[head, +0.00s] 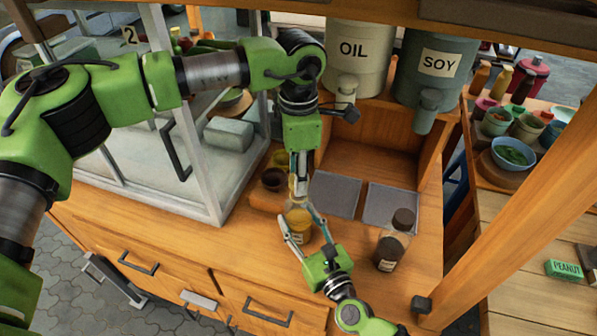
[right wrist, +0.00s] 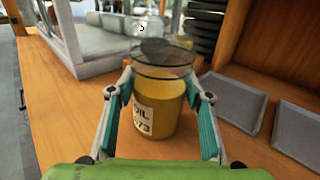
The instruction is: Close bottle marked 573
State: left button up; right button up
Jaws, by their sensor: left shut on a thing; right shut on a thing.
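The bottle marked 573 (head: 298,222) stands upright on the wooden counter, with yellow oil inside. In the right wrist view its label on the bottle (right wrist: 165,108) reads OIL and 573, partly cut by a finger. My right gripper (head: 304,232) is shut on the bottle's body, with one finger on each side; it also shows in the right wrist view (right wrist: 160,110). A dark round lid (right wrist: 163,50) shows at the top of the bottle. My left gripper (head: 300,192) points down right above the bottle, shut on the lid as far as I can tell; its fingers hide the contact.
A dark-capped bottle (head: 392,240) stands to the right. Two grey trays (head: 335,194) (head: 390,206) lie behind. OIL (head: 354,65) and SOY (head: 436,82) dispensers hang above. A glass case (head: 150,180) stands at left, and a small dark bowl (head: 272,180) beside it.

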aim_at(299, 214)
pick_arm(q)
jog(key=shift+f, duration=0.7)
jog(key=shift+f, duration=0.55)
jog(key=m, duration=1.7)
jog(key=shift+w, duration=0.1)
jog(key=m, duration=1.2)
